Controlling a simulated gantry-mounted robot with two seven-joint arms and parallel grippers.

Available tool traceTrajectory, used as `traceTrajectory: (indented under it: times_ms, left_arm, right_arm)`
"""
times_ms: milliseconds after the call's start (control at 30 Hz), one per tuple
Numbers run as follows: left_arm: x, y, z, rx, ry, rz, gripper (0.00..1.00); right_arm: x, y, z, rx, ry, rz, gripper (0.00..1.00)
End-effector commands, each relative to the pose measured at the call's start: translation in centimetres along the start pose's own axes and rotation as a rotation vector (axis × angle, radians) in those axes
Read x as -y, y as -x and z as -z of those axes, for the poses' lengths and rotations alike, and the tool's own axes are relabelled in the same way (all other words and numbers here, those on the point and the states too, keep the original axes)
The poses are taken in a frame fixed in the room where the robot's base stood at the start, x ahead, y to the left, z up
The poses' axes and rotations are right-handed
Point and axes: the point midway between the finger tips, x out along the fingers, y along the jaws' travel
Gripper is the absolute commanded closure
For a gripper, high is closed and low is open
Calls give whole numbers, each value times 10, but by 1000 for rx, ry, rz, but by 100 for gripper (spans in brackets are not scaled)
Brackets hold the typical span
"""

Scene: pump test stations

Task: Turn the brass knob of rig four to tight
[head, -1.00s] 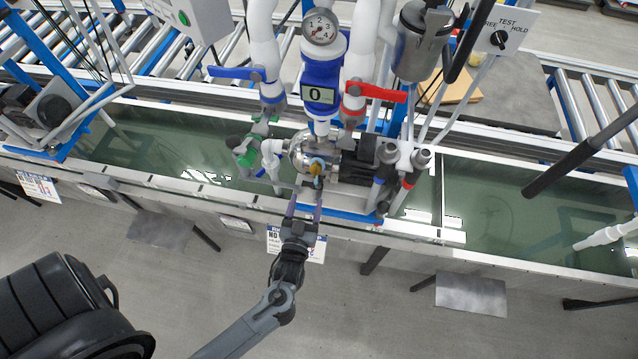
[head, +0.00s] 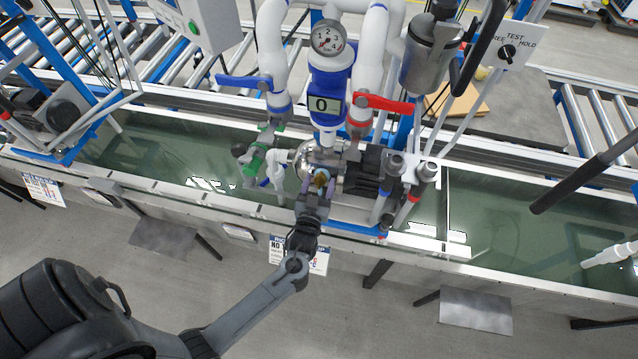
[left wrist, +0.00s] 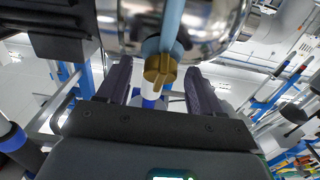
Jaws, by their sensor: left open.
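The brass knob (head: 319,180) sits at the front of the shiny pump housing (head: 313,157) in the middle of the rig. In the left wrist view the knob (left wrist: 160,70) hangs below a blue collar, under the rounded steel housing (left wrist: 205,25). My left gripper (head: 316,187) is at the knob, with its fingers pointing up toward the pump. In the left wrist view my left gripper (left wrist: 158,85) is open, one finger on each side of the knob, with visible gaps. My right gripper is not in view.
Blue (head: 243,81) and red (head: 384,103) valve handles stick out above the pump. A gauge (head: 328,37) and a display (head: 324,105) sit over it. Green-floored water troughs (head: 505,205) extend to either side. The floor in front is mostly clear.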

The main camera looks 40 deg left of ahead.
Motion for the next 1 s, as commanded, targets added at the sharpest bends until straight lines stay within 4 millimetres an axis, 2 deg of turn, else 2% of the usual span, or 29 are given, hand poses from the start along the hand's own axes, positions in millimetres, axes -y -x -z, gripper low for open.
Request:
traceTrajectory:
  times_ms: [333, 700, 1000]
  left_arm:
    - [0, -3, 0, 0, 0, 0, 34]
    - [0, -3, 0, 0, 0, 0, 90]
    - [1, -3, 2, -1, -34, -19, 90]
  right_arm:
    - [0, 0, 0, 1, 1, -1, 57]
    - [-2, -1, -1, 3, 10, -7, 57]
    - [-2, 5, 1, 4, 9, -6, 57]
